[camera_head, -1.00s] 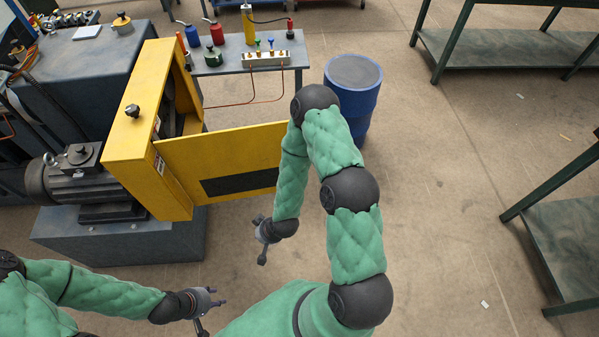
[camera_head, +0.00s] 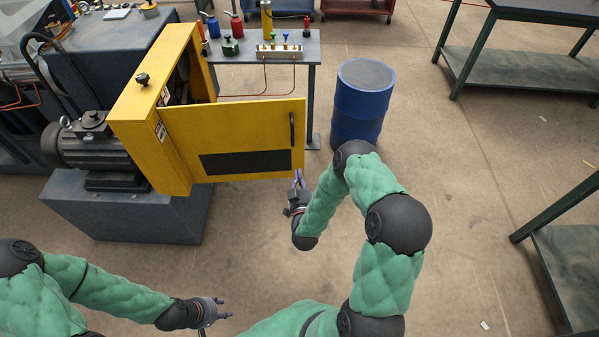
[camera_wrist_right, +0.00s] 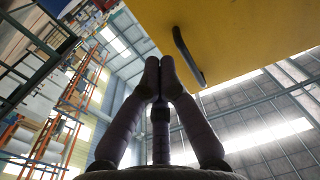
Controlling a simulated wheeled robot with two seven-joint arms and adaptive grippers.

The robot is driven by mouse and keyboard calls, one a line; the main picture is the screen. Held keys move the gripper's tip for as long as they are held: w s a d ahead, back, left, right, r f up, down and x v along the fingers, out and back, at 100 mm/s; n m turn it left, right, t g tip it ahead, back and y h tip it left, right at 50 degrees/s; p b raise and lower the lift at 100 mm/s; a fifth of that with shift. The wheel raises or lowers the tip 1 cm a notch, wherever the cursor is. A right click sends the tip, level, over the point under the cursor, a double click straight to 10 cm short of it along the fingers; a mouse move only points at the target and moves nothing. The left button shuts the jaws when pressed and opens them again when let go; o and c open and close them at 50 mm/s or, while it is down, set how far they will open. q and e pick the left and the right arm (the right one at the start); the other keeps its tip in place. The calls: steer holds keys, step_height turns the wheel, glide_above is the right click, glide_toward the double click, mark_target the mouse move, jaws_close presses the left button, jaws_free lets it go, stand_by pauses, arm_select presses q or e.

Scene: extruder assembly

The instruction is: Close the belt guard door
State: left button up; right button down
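The yellow belt guard door (camera_head: 180,140) stands swung open from the yellow guard housing (camera_head: 140,105), its panel reaching right. A black bar handle (camera_head: 291,130) is near its free right edge. My right gripper (camera_head: 298,178) is just below the door's lower right corner, empty. In the right wrist view, its fingers (camera_wrist_right: 159,64) come together at the tips, with the door (camera_wrist_right: 230,35) and handle (camera_wrist_right: 188,57) beyond, apart from the fingers. My left gripper (camera_head: 226,316) is low in the head view, fingers spread and empty, away from the door.
A blue drum (camera_head: 362,105) stands right of the door, close to my right arm. A small table (camera_head: 280,48) with bottles and a valve block is behind the door. Green-framed shelves are at right. The floor (camera_head: 470,220) between is clear.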

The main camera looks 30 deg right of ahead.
mark_target(296, 143)
steer(key=b+x, duration=0.3)
steer(key=x, duration=0.8)
steer(key=shift+w+f, duration=0.1)
steer(key=shift+f, duration=0.05)
steer(key=shift+w+d, duration=0.25)
steer(key=shift+w, duration=0.25)
steer(key=shift+d, duration=0.1)
